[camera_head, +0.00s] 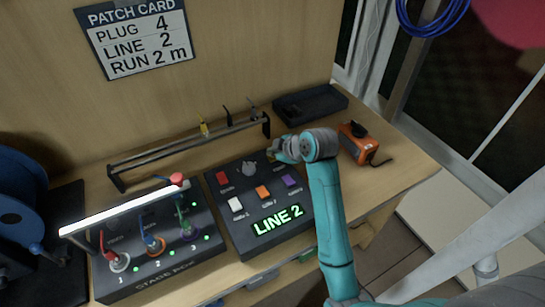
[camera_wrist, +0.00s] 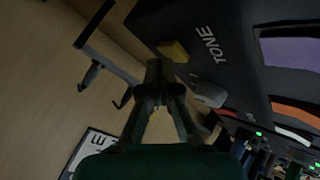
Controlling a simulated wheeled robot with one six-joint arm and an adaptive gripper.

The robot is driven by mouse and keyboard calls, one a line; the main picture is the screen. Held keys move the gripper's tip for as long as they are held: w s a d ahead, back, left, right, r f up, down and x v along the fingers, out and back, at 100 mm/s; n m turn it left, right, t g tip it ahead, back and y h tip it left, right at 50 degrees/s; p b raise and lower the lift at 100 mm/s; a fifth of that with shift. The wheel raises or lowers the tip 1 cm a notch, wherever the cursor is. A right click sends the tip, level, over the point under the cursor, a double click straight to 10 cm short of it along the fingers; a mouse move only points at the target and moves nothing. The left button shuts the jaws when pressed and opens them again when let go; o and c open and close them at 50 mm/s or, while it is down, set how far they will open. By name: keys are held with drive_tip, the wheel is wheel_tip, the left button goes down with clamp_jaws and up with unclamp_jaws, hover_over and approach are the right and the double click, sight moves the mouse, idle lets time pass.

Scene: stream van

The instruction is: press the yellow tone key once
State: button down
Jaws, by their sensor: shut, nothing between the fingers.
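The yellow tone key (camera_wrist: 173,51) sits beside the printed word TONE on the dark console (camera_head: 238,240). My gripper (camera_wrist: 160,72) is shut and empty. In the head view my gripper (camera_head: 274,153) is over the console's far right corner and mostly hides the yellow key. I cannot tell whether the fingertips touch the key.
The console also has a red key (camera_head: 223,178), a white key (camera_head: 235,204), an orange key (camera_head: 263,192), a purple key (camera_head: 291,181), a grey knob (camera_head: 249,168) and a lit LINE 2 display (camera_head: 277,220). An orange box (camera_head: 357,143) stands right. A rail (camera_head: 185,150) runs behind.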

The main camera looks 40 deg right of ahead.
sight(274, 158)
drive_tip(key=shift+f, duration=0.4)
idle(0.5)
drive_tip(key=shift+r, duration=0.85)
drive_tip(key=shift+r, duration=2.5)
drive_tip(key=shift+s, duration=0.1)
